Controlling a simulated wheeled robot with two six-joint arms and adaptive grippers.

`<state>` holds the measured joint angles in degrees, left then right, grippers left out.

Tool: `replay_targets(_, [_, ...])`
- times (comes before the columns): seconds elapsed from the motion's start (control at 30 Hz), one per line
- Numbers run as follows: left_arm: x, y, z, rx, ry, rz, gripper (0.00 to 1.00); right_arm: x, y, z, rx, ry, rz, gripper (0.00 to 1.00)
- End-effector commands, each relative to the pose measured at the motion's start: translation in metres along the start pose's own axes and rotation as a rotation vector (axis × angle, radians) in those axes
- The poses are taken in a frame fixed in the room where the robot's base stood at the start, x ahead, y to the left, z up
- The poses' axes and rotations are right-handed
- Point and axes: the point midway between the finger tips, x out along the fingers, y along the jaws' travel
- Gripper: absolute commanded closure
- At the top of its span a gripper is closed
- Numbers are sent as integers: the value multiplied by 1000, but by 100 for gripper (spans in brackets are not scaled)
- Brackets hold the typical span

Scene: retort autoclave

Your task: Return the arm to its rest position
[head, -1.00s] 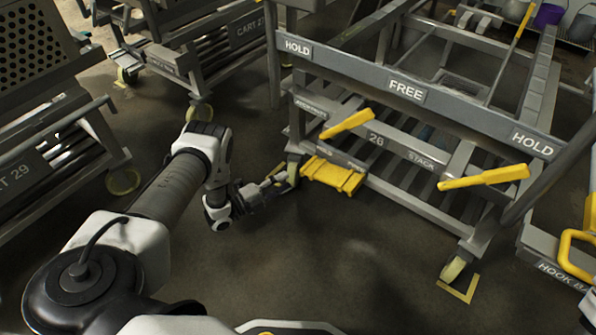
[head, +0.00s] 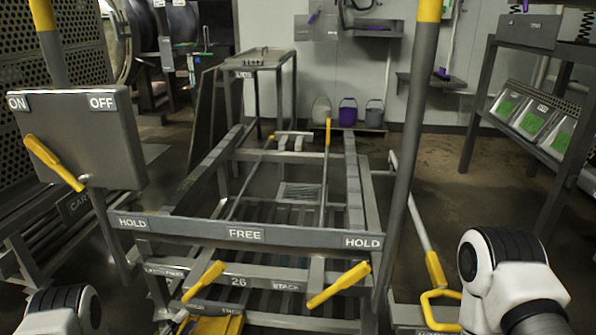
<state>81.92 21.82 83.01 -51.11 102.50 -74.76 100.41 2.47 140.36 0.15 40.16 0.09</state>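My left arm (head: 60,312) shows only as a white and black joint at the bottom left corner. A small part of my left gripper (head: 183,322) shows at the bottom edge, beside the yellow pedal (head: 218,325) under the cart frame. It is too small and cut off to tell whether it is open or shut, or whether it touches the pedal. My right arm (head: 508,285) shows as a white and black joint at the lower right. My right gripper is out of view.
The grey cart frame (head: 290,238) labelled HOLD, FREE, HOLD stands ahead, with two yellow levers, left (head: 204,281) and right (head: 338,285). An ON/OFF panel (head: 85,140) hangs at the left. A rack (head: 470,110) stands at the right. Buckets (head: 347,112) are at the back wall.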

Motion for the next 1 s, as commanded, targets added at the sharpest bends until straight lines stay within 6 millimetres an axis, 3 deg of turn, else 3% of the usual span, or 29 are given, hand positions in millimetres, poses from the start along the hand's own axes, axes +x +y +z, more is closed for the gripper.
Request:
replay_targets(0.03, [25, -21, -29, -54, -20, 38, 62, -21, 0, 0, -1, -1, 0, 60])
replay_targets(0.1, [38, -20, -59, -188, -102, 152, 62, -33, 0, 0, -2, -1, 0, 60])
replay_targets(0.17, [35, -12, -83, -332, -204, 280, 62, -42, 0, 0, -2, -1, 0, 60])
replay_targets(0.2, [24, -5, -100, -441, -293, 379, 62, -48, -1, 1, -3, -2, 0, 60])
replay_targets(0.27, [-9, 8, -126, -619, -473, 537, 62, -55, -1, 1, -4, -3, 0, 60])
replay_targets(0.4, [-107, 28, -166, -920, -909, 769, 62, -58, -1, 1, -5, -3, -1, 60])
replay_targets(0.6, [-219, 28, -205, -1157, -1434, 862, 62, -56, -1, 1, -6, -4, -1, 60])
replay_targets(0.7, [-262, 22, -219, -1275, -1733, 802, 62, -56, -1, 1, -7, -4, -1, 60])
replay_targets(0.77, [-266, 17, -224, -1350, -1832, 731, 62, -62, -1, 2, -7, -4, -1, 60])
replay_targets(0.8, [-260, -9, -229, -1344, -1820, 737, 62, -89, -1, 2, -7, -6, -1, 60])
replay_targets(1.0, [-248, -71, -244, -1342, -1814, 740, 62, -154, -2, 1, -7, -3, -1, 60])
